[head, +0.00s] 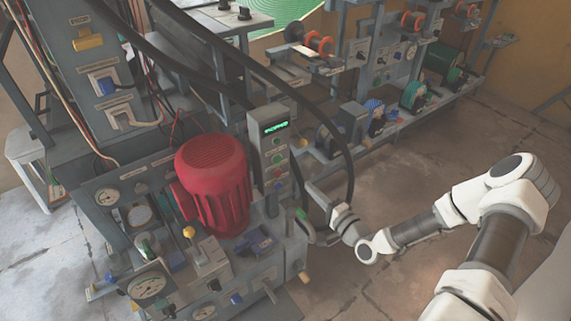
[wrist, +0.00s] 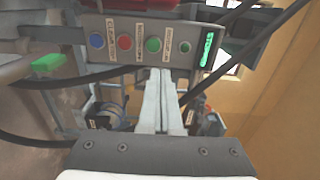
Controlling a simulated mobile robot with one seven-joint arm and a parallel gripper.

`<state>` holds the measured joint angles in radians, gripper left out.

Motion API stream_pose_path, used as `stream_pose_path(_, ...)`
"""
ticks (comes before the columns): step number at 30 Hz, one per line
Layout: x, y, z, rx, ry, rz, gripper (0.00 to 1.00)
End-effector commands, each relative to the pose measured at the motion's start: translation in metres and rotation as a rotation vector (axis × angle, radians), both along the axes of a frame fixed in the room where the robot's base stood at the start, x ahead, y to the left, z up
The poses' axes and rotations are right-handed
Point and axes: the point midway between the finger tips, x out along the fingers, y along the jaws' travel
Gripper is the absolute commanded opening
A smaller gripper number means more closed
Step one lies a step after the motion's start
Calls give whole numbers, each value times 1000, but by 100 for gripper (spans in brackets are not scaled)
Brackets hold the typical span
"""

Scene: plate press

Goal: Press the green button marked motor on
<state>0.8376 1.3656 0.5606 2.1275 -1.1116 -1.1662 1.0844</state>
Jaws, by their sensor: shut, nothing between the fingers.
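A grey control panel (head: 264,150) stands beside the red motor. In the wrist view the panel (wrist: 72,37) shows a blue button (wrist: 96,40), a red button (wrist: 124,42), a larger green button (wrist: 153,45) and a smaller green button (wrist: 185,47). White labels sit beside them, too blurred for me to read which says motor on. My gripper (wrist: 161,72) is shut and empty. Its fingertips show just below the larger green button in the wrist view, and contact cannot be seen. In the head view my gripper (head: 312,188) is right of the panel's lower part.
A lit green display (wrist: 208,54) is at the panel's end. The red motor (head: 214,185) stands left of the panel. Black hoses (head: 349,165) arc close to my gripper. Gauges and valves crowd the lower left. Open floor (head: 420,165) lies to the right.

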Motion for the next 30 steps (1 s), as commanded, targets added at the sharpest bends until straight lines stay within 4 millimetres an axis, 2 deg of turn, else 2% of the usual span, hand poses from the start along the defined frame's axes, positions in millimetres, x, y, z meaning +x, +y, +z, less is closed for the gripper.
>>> stream_pose_path(4, 7, 5, -1, -2, -2, 2, 0)
stream_pose_path(8, 23, 17, -1, -2, -3, 4, 0)
stream_pose_path(21, 97, 66, -2, -1, -2, 2, 0)
stream_pose_path(30, 116, 78, 0, -1, 0, 1, 0)
